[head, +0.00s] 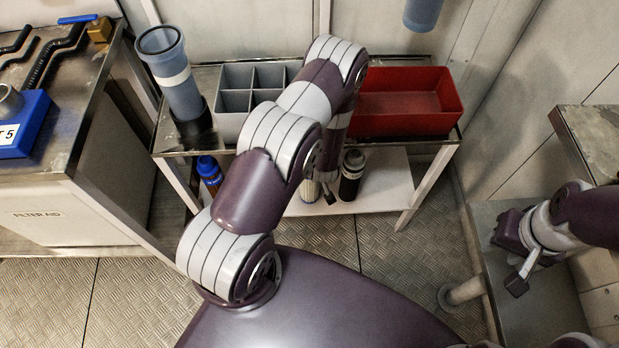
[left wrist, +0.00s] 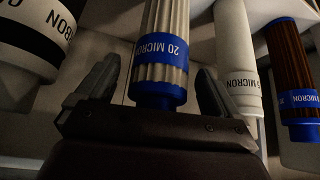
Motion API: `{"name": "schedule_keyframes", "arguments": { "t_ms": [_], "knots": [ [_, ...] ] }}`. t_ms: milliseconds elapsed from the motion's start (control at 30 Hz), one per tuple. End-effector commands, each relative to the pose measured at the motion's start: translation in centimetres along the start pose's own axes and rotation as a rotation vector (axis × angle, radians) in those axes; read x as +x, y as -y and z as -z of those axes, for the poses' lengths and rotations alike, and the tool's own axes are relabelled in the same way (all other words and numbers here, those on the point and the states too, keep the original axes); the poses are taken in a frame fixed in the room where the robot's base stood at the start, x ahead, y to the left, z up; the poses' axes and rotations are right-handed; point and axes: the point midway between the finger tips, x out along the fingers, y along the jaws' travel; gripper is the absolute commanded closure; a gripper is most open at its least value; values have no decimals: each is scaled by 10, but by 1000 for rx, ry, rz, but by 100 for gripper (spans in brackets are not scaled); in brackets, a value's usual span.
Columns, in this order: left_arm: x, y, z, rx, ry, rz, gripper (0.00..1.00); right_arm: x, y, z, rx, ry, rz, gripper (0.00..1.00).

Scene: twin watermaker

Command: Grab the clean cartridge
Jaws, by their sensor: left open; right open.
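A pale, clean-looking pleated cartridge with a blue end cap marked 20 MICRON (left wrist: 165,50) stands between the fingers of my left gripper (left wrist: 157,72) in the left wrist view. The fingers are open, one on each side, with visible gaps. In the head view, part of a pale cartridge (head: 311,190) shows on the lower shelf beside my left gripper (head: 329,188), which is mostly hidden by my arm. A brown pleated cartridge with a blue band (left wrist: 293,75) stands at the right in the wrist view. My right gripper (head: 514,262) is open and empty at the right.
A white 5 MICRON cartridge (left wrist: 235,60) stands just right of the fingers, and a black-and-white CARBON cartridge (left wrist: 35,40) at left. Above the lower shelf (head: 385,190), the cart top holds a grey divided bin (head: 235,103), a red bin (head: 410,100) and a blue cylinder (head: 178,85).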

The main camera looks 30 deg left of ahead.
Motion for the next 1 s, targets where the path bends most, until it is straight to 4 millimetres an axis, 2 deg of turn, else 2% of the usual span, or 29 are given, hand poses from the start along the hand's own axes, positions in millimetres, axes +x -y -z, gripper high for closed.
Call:
{"name": "schedule_keyframes", "arguments": {
  "t_ms": [67,300,633,767,1000],
  "knots": [
    [0,0,0,0,0,0,5,0,0,0,0,0,0,57],
    [-1,0,0,0,1,0,83,0,0,0,0,0,0,57],
    [-5,0,2,0,1,0,84,-6,0,1,0,0,0,57],
    [-14,-1,-15,6,3,0,84,-8,0,1,0,0,0,57],
    [-45,-1,-63,9,3,-1,84,-15,0,2,0,0,0,57]
  ]
}}
